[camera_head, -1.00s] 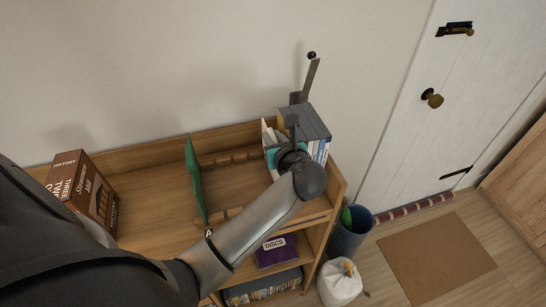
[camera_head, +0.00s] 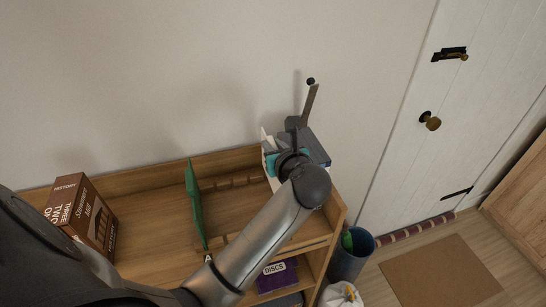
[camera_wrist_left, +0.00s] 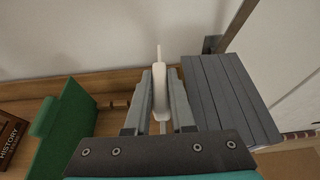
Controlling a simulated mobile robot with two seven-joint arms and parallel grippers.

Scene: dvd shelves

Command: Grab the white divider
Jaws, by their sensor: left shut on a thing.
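The white divider (camera_wrist_left: 160,98) is a thin upright plate between the two fingers of my left gripper (camera_wrist_left: 160,82) in the left wrist view. The fingers are shut on it. In the head view a pale edge of the divider (camera_head: 265,142) shows just left of my left gripper (camera_head: 285,156), at the right end of the shelf top. The hand hides most of it there, and its lower end cannot be seen. My right gripper is not in view.
A row of grey cases (camera_wrist_left: 222,95) stands close to the right of the held divider. A green divider (camera_head: 195,203) stands to the left. A brown book box (camera_head: 82,215) is at the far left. A dark post (camera_head: 309,104) rises behind the cases.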

